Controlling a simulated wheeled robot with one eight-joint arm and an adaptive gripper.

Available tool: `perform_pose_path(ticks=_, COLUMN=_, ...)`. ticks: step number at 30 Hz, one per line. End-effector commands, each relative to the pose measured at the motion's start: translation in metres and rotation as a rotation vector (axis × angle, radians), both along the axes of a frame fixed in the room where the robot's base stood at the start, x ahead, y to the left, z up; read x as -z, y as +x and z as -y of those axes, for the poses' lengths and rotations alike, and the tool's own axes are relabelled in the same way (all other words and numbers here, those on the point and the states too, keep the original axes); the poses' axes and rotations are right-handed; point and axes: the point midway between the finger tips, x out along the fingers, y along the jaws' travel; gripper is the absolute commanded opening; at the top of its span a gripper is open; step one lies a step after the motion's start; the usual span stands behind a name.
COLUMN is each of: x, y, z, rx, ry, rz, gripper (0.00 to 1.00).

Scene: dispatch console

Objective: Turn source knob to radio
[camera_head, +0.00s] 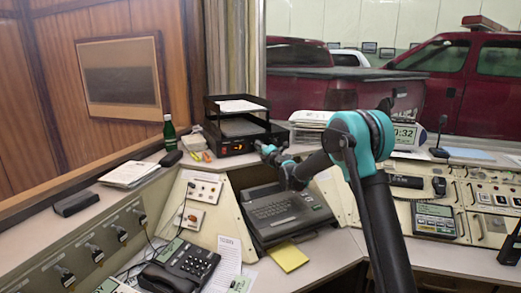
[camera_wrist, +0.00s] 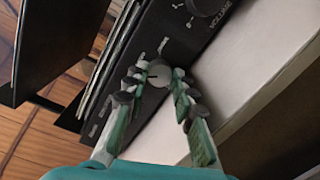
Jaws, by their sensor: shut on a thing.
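The source knob is a small silver-grey round knob (camera_wrist: 158,73) on the front of a black audio unit (camera_wrist: 165,25) in the wrist view. My gripper (camera_wrist: 154,80) has its fingertips on both sides of this knob and is shut on it. A dark mark shows on the knob's face, but the labels round it are too small to read. In the head view the black unit (camera_head: 233,147) stands on the raised shelf, and my gripper (camera_head: 266,150) is at the right end of its front. The knob is hidden there.
A second dark knob (camera_wrist: 203,6) with a volume label lies up and right in the wrist view. A black paper tray (camera_head: 238,105) sits on the unit. A green bottle (camera_head: 169,132) stands to its left, a paper stack (camera_head: 310,119) to its right. A typewriter-like machine (camera_head: 285,211) is below.

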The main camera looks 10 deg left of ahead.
Motion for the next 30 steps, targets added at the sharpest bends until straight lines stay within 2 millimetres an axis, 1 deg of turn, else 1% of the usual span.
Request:
perform_pose_path(ticks=6, x=0.0002, y=0.0002, z=0.0007, rx=0.000, ry=0.149, rz=-0.126, gripper=0.00)
perform_pose_path(ticks=15, x=0.0003, y=0.0005, z=0.0011, rx=0.000, ry=0.317, rz=-0.268, gripper=0.00)
perform_pose_path(ticks=22, x=0.0003, y=0.0006, z=0.0013, rx=0.000, ry=0.390, rz=-0.332, gripper=0.00)
perform_pose_path(ticks=30, x=0.0004, y=0.0007, z=0.0014, rx=0.001, ry=0.421, rz=-0.357, gripper=0.00)
